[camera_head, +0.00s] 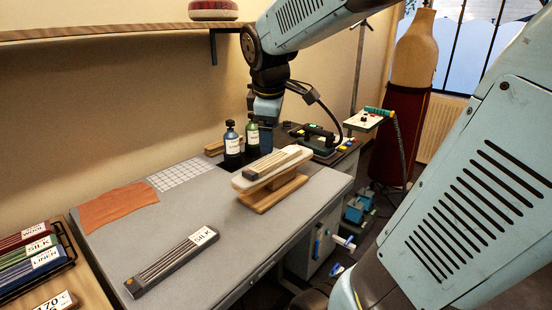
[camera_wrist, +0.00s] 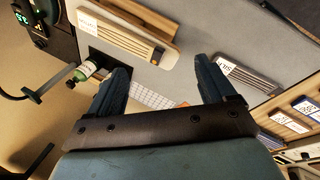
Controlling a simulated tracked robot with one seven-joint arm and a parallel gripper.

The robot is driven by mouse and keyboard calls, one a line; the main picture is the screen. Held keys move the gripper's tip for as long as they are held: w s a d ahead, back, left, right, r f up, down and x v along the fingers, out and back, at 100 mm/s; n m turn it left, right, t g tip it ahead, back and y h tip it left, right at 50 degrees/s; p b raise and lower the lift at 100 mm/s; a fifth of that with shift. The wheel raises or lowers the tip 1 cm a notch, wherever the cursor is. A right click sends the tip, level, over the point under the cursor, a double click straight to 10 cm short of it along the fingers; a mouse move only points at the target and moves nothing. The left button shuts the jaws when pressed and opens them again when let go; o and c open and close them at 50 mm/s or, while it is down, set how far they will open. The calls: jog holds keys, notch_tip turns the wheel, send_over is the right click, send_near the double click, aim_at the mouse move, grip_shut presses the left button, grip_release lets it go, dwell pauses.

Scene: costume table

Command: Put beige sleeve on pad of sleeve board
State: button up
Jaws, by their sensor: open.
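The beige sleeve (camera_head: 272,163), a flat striped piece with a white label at one end, lies lengthwise on the pale pad of the sleeve board (camera_head: 242,184). In the wrist view the beige sleeve (camera_wrist: 122,39) shows at the upper left, on the sleeve board (camera_wrist: 146,12). My gripper (camera_head: 266,118) is above and behind the board, near the bottles, apart from the sleeve. In the wrist view my gripper (camera_wrist: 163,78) has its fingers spread wide, with nothing between them.
A grey sleeve labelled SILK (camera_head: 172,262) lies on the grey table (camera_head: 120,240) at the front. Dark and green bottles (camera_head: 232,140) stand behind the board. An orange cloth (camera_head: 118,201) lies at left, and an iron (camera_head: 318,140) rests at right. The table's middle is clear.

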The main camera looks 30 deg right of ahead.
jog(key=s+a+m+t+y, duration=0.1)
jog(key=s+a+m, duration=0.4)
jog(key=s+m, duration=0.5)
jog(key=shift+s+f+m+t+y, duration=0.3)
jog(key=shift+s+f+t+y, duration=0.15)
jog(key=shift+s, duration=0.7)
jog(key=shift+d, duration=0.1)
jog(key=shift+c, duration=0.2)
